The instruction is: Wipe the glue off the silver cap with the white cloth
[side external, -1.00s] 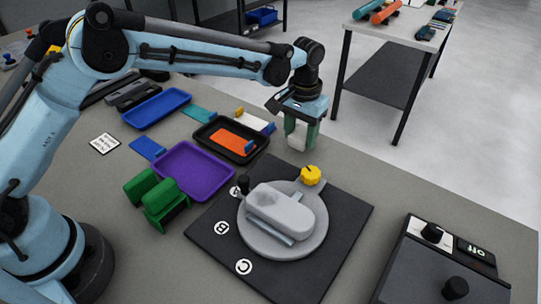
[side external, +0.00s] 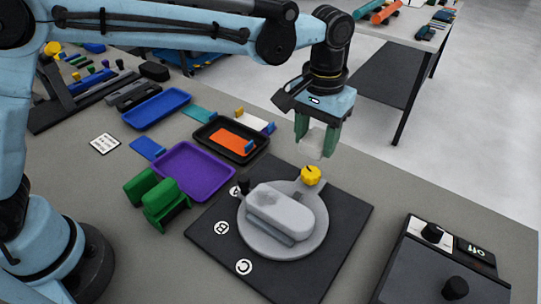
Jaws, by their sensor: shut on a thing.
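The silver cap (side external: 282,207) is an oblong grey piece lying on a round grey plate (side external: 252,237). A darker smudge shows on its upper left end. My gripper (side external: 315,140) is above and behind the cap, a little to its right, with green fingers pointing down. It is shut on the white cloth (side external: 313,145), a small pale piece between the fingers. The cloth is in the air, apart from the cap.
The plate sits on a black mat (side external: 345,220) marked with letters, with a yellow knob (side external: 311,175) at its back edge. A purple tray (side external: 195,172) and green blocks (side external: 165,203) stand left. A control box (side external: 440,262) marked "Off" stands at right.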

